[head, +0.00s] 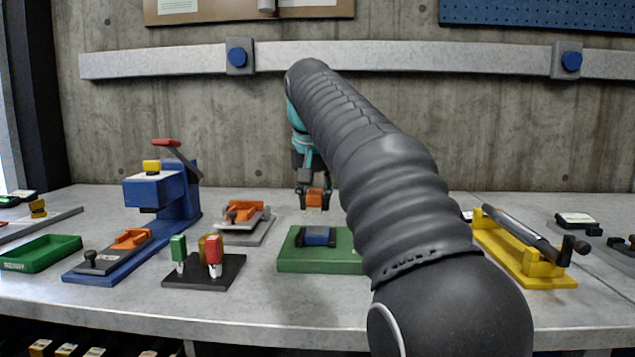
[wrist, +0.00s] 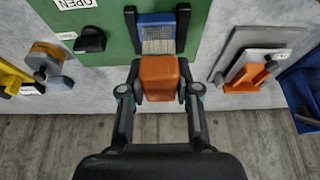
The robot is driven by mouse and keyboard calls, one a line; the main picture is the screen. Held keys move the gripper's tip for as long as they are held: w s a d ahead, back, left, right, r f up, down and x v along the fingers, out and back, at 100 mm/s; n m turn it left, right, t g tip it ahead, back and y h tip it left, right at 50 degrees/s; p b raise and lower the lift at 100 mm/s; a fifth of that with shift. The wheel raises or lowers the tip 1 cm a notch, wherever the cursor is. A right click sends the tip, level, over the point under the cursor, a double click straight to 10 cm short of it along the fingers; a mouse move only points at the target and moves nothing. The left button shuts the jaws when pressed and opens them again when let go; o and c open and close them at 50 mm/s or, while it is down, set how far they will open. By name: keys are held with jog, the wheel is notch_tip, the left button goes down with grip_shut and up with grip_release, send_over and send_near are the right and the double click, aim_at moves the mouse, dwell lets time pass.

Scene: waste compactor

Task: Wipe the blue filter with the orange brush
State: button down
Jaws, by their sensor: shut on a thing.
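My gripper (head: 314,192) is shut on the orange brush (wrist: 159,77), with a finger on each side of its block. In the head view the brush (head: 314,199) hangs bristles down, above and behind the blue filter. The blue filter (head: 318,236) lies on a green base (head: 290,264) between dark side pieces. In the wrist view the pale bristles (wrist: 158,41) overlap the near end of the blue filter (wrist: 155,20). I cannot tell whether they touch it. My arm covers the right part of the green base in the head view.
To the left stand a black stamp holder (head: 205,271), a grey fixture with an orange part (head: 243,216) and a blue press (head: 165,195). A green tray (head: 42,253) is at the far left. A yellow fixture (head: 525,262) is on the right. The concrete wall (head: 230,135) is behind.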

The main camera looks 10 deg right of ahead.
jog(key=shift+r, duration=1.55)
jog(key=shift+a, duration=0.1)
